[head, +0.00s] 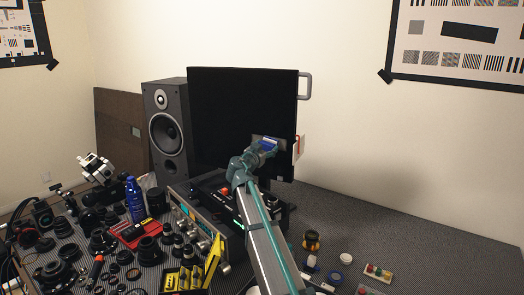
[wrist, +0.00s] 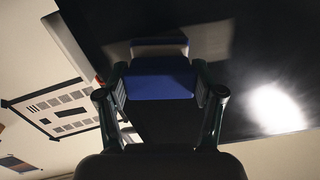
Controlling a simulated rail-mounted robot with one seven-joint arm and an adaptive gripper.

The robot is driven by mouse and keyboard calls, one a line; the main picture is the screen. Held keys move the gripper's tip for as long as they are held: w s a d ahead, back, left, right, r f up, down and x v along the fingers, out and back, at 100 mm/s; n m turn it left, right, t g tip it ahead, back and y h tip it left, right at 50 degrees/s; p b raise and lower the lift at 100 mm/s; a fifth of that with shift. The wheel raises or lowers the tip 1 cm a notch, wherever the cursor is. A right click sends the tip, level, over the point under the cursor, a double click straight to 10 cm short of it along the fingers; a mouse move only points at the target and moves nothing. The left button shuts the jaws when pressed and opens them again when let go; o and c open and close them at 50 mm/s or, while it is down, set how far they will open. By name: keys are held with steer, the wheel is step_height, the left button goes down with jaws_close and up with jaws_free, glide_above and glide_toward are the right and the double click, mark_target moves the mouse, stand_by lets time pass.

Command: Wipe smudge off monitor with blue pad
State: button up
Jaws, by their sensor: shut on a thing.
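The black monitor (head: 240,105) stands upright at the back of the bench and fills much of the wrist view (wrist: 255,50). My gripper (head: 268,150) is shut on the blue pad (wrist: 160,85), in front of the screen's lower right part. The pad also shows as a small blue strip in the head view (head: 267,144). A dull grey-brown patch, likely the smudge (wrist: 212,40), lies on the dark screen around the pad's far end. I cannot tell whether the pad touches the screen. Part of the patch is hidden behind the pad and gripper.
A speaker (head: 167,130) stands left of the monitor. A grey handle (head: 306,86) and a white card with red (head: 299,147) sit at its right edge. Lens parts crowd the left bench; the right bench (head: 430,240) is mostly clear. A bright glare (wrist: 275,108) shows on the screen.

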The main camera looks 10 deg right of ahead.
steer(key=shift+s+d+f+b, duration=0.1)
steer(key=shift+s+d+b, duration=0.85)
steer(key=shift+d, duration=0.35)
steer(key=shift+s+d+b, duration=0.75)
steer(key=shift+s+d, duration=0.25)
steer(key=shift+d, duration=0.25)
steer(key=shift+f+b, duration=0.1)
steer(key=shift+b, duration=0.6)
